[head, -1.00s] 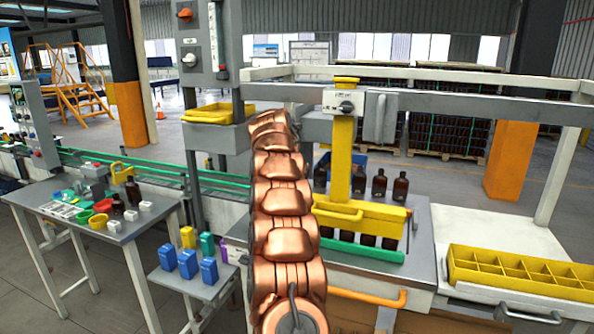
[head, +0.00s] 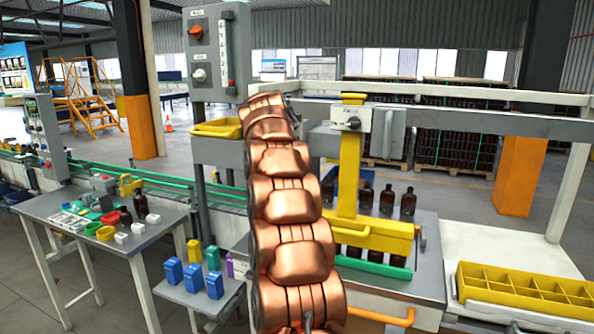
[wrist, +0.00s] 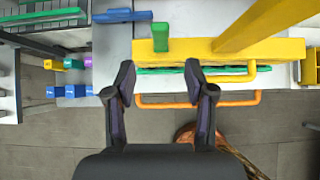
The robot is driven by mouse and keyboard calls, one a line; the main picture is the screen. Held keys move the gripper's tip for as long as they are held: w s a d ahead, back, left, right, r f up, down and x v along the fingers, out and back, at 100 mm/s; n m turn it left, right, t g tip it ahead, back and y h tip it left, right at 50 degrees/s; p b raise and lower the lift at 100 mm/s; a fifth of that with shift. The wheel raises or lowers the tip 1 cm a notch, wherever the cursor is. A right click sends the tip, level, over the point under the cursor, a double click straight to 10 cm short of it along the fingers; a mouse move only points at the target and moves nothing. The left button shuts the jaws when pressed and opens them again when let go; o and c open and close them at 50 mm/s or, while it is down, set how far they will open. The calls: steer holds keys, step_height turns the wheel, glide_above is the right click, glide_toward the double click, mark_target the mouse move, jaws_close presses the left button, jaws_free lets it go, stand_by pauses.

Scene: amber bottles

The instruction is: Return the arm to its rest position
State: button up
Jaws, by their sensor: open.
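My copper-coloured segmented arm rises through the middle of the head view, its upper part leaning left. My gripper is hidden in the head view. In the wrist view my gripper (wrist: 160,78) is open, with its two dark fingers apart and nothing held between them.
The yellow filling frame (head: 380,238) stands right of my arm, with amber bottles (head: 407,202) behind it. A yellow divided crate (head: 525,290) is at right. A side table (head: 195,300) holds blue blocks (head: 193,278). A parts table (head: 70,235) stands at left.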

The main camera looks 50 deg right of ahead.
stand_by(0.4)
steer(key=s+a+f+m+y, duration=0.2)
steer(key=s+a+f+m, duration=0.1)
steer(key=a, duration=0.7)
steer(key=s+a+f+m+g+y+b, duration=0.1)
steer(key=s+a+f+m, duration=0.25)
steer(key=a, duration=0.75)
steer(key=s+a+f+m+y, duration=0.2)
steer(key=s+a+f+m, duration=0.1)
steer(key=a, duration=0.7)
steer(key=s+a+f+m+g+y, duration=0.1)
steer(key=s+a+f+m, duration=0.3)
steer(key=s, duration=0.5)
steer(key=s+a+f+m+g+y, duration=0.1)
steer(key=s+a+f+m, duration=0.3)
steer(key=s+a, duration=0.4)
steer(key=s+a+f+m+g, duration=0.1)
steer(key=s+a+f+m, duration=0.3)
steer(key=s, duration=0.7)
step_height(320, 180, down, 2)
steer(key=shift+s+a+f+m+g+y+b, duration=0.25)
steer(key=shift+a+m+g+y+b, duration=0.15)
steer(key=shift+a, duration=0.6)
steer(key=shift+c, duration=0.3)
steer(key=shift+c, duration=0.9)
steer(key=shift+d, duration=0.15)
